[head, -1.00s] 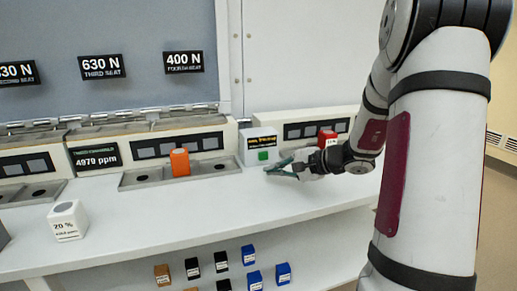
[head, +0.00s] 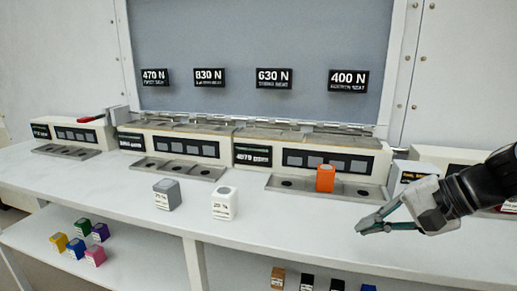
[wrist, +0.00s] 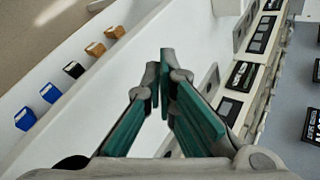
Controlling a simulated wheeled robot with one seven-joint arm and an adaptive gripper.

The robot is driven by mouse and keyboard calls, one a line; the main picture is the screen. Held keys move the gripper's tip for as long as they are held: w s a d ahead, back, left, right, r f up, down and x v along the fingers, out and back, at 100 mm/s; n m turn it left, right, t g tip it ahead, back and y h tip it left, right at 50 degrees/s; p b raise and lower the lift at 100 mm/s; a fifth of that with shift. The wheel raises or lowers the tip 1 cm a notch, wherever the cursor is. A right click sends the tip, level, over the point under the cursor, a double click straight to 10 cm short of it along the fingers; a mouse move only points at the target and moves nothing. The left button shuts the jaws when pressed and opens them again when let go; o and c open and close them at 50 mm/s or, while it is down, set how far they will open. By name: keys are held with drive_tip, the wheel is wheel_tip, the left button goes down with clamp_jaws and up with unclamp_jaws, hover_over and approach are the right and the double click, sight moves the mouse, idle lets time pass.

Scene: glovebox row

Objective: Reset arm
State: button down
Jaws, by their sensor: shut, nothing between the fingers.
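My gripper (head: 372,224) is shut and empty. In the head view it is at the right, over the white bench top (head: 300,222), to the right of and nearer than the orange block (head: 325,178). In the wrist view the teal-lined fingers (wrist: 163,85) meet near the middle, with nothing between them. The orange block stands in a grey seat tray (head: 290,184) in front of a unit with a dark window row.
A grey block (head: 167,194) and a white block (head: 224,203) stand on the bench. Coloured blocks (head: 77,248) sit on the lower shelf. A white box (head: 412,174) stands behind my gripper. Black force signs (head: 273,78) hang on the back panel. The front middle of the bench is clear.

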drive_tip(key=s+a+n+g+h, duration=0.2)
drive_tip(key=s+a+n, duration=0.15)
drive_tip(key=s, duration=0.45)
drive_tip(key=s+a+n+g+h, duration=0.1)
drive_tip(key=s+a+n+g, duration=0.1)
drive_tip(key=s+a, duration=0.35)
drive_tip(key=s+d+n+h, duration=0.3)
drive_tip(key=s+d+h, duration=0.3)
drive_tip(key=s, duration=0.6)
wheel_tip(320, 180, up, 19)
drive_tip(key=t+p, duration=0.2)
drive_tip(key=p, duration=1.6)
drive_tip(key=shift+d+t+y, duration=0.25)
drive_tip(key=shift+t+y, duration=0.15)
drive_tip(key=shift+n, duration=0.25)
